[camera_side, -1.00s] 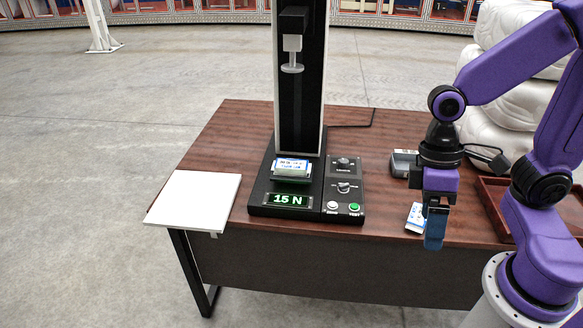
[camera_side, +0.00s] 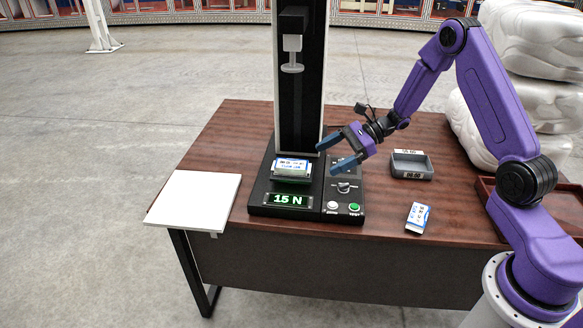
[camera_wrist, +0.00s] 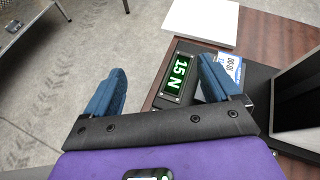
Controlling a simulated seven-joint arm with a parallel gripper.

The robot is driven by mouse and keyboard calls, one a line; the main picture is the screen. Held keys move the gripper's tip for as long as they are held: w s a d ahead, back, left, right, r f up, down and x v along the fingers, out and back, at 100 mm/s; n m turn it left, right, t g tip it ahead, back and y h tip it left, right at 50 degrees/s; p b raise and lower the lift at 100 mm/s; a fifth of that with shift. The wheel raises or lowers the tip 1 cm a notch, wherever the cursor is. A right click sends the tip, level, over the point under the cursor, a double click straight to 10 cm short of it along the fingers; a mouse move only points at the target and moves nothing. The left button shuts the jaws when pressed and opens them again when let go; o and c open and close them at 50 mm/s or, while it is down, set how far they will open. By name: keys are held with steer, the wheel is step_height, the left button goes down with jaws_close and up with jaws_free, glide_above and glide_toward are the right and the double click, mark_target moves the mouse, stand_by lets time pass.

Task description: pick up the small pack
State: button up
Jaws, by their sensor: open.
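A small white and blue pack (camera_side: 292,164) lies on the platen of the test stand (camera_side: 257,197), above the green "15 N" display (camera_side: 288,199). In the wrist view this pack (camera_wrist: 230,66) shows partly, behind the right finger. A second small white and blue pack (camera_side: 417,217) lies on the table near the front edge. My gripper (camera_side: 328,158) is open and empty, its blue fingers pointing left toward the pack on the stand. It is just right of that pack, over the stand's control panel, and looks apart from it. Both fingers (camera_wrist: 161,68) show in the wrist view.
The stand's tall column and pressing head (camera_side: 292,68) rise over the platen. A grey bin (camera_side: 411,173) stands right of the stand, and a brown tray (camera_side: 487,191) is at the right edge. A white board (camera_side: 195,200) lies at the left. The table between stand and tray is mostly clear.

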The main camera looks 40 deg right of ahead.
steer(key=w+d+f+m+t+h, duration=0.1)
steer(key=w+d+f+m+t, duration=0.15)
steer(key=d, duration=0.25)
steer(key=w+d+f+m+t+h, duration=0.1)
steer(key=w+d+m+t, duration=0.1)
steer(key=d+m, duration=0.15)
glide_toward(288, 163)
steer(key=x, duration=0.3)
steer(key=shift+a, duration=0.1)
steer(key=shift+x, duration=2.75)
steer(key=c, duration=1.2)
